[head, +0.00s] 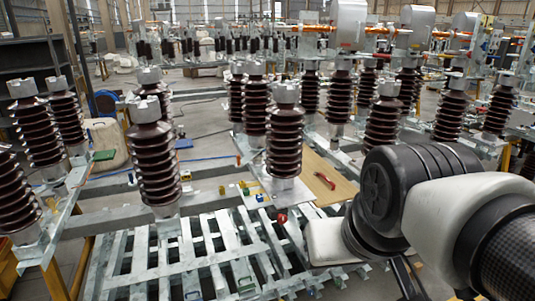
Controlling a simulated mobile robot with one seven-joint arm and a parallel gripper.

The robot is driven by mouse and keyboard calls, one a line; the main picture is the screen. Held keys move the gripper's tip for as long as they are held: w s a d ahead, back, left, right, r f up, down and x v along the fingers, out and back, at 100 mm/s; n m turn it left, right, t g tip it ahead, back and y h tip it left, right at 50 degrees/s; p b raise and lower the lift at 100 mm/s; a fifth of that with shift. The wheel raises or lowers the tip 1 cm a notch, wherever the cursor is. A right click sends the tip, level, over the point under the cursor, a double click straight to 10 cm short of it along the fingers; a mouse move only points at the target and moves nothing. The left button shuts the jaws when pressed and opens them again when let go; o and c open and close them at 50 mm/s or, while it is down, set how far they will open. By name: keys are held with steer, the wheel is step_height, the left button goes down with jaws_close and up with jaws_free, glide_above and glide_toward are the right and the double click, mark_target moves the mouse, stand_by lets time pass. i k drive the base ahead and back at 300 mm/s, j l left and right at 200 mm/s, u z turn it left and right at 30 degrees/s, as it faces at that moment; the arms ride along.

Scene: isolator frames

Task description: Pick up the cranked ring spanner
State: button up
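I cannot make out the cranked ring spanner for certain. A small red item (325,181) lies on the tan board in the middle of the view, but it is too small to identify. A red ring-like item (282,218) shows at the near edge of the grey plate, also too small to identify. My arm comes in from the right. Its white end part (325,243), which appears to be my gripper's body, is over the right side of the slatted metal frame, nearer than both red items. The fingers are hidden, and nothing held is visible.
Brown ribbed insulators (285,135) stand close around the tan board (340,187) and grey plate (300,194). The slatted metal frame (190,250) fills the near middle. Small yellow and green items (246,190) sit beside the plate. A beige jerrycan (106,143) stands at left.

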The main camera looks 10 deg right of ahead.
mark_target(329, 182)
steer(key=i+l, duration=0.3)
steer(key=i+l+u, duration=0.15)
steer(key=i+l, duration=0.45)
steer(key=l, duration=0.2)
steer(key=i+l+u, duration=0.15)
steer(key=i+l, duration=0.4)
steer(key=l, duration=0.3)
steer(key=i+l+u, duration=0.1)
steer(key=i+l, duration=0.2)
steer(key=l, duration=0.15)
steer(key=i+l+u, duration=0.1)
steer(key=i+l, duration=0.15)
steer(key=l, duration=0.2)
